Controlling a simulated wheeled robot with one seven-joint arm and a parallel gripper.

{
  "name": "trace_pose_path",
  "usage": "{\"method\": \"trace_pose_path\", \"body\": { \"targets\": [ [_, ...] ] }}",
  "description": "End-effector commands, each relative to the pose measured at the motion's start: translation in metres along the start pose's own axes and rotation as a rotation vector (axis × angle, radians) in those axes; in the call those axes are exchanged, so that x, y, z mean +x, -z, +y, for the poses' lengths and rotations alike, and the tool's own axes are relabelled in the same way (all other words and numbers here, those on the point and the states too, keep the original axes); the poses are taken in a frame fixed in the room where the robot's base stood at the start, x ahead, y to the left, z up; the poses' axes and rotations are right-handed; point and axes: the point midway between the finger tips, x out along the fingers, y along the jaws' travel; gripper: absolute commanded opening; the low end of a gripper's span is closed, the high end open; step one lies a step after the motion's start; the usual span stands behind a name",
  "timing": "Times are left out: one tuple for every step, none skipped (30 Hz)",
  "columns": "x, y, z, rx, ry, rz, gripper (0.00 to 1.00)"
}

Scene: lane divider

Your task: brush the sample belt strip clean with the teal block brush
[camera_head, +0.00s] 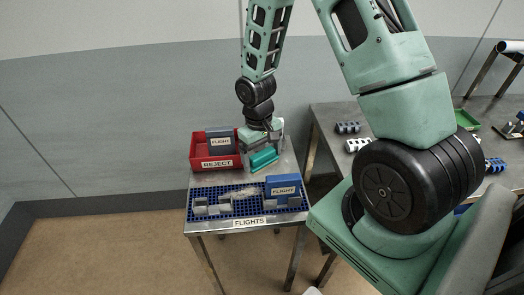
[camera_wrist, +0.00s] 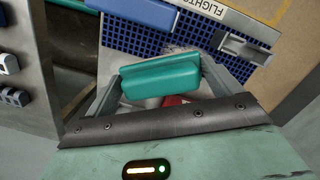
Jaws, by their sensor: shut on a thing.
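The teal block brush (camera_head: 264,158) is between the fingers of my gripper (camera_head: 262,147), just behind the blue grid mat. In the wrist view the brush (camera_wrist: 160,80) lies crosswise between the two grey fingers of my gripper (camera_wrist: 165,88), which is shut on it. The brush's underside is hidden, so I cannot tell whether it touches anything. I cannot make out the sample belt strip for certain in either view. A pale, fuzzy patch (camera_head: 232,191) shows on the mat.
The blue grid mat (camera_head: 197,213) on the metal table holds small grey pieces and a blue FLIGHT box (camera_head: 283,187). A red REJECT bin (camera_head: 199,148) holding a grey-blue FLIGHT box (camera_head: 220,139) is behind left. A second table (camera_head: 333,115) with rollers (camera_head: 348,127) stands right.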

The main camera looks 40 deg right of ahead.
Motion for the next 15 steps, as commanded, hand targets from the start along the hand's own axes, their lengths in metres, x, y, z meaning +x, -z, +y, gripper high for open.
{"method": "trace_pose_path", "body": {
  "targets": [
    [0.011,0.001,0.0,-0.001,0.0,-0.001,0.63],
    [0.015,0.002,0.0,-0.001,0.0,-0.001,0.63],
    [0.018,0.002,0.0,-0.002,0.0,-0.001,0.63],
    [0.022,0.002,0.0,-0.002,0.0,-0.002,0.63],
    [0.028,0.003,0.0,-0.002,0.0,-0.002,0.63],
    [0.032,0.004,0.0,-0.002,-0.001,-0.002,0.63],
    [0.034,0.004,0.0,-0.002,-0.001,-0.001,0.63],
    [0.036,0.004,0.0,-0.001,0.0,-0.001,0.63],
    [0.038,0.005,0.0,-0.001,0.0,0.0,0.63],
    [0.039,0.005,0.0,-0.001,0.0,0.0,0.63],
    [0.04,0.005,0.0,-0.001,0.0,0.0,0.63],
    [0.041,0.005,0.0,-0.001,0.0,0.0,0.63],
    [0.042,0.005,0.0,-0.001,0.0,0.0,0.63],
    [0.043,0.005,0.0,-0.001,0.0,0.0,0.63],
    [0.045,0.006,0.0,-0.001,0.0,0.0,0.63]
  ]
}}
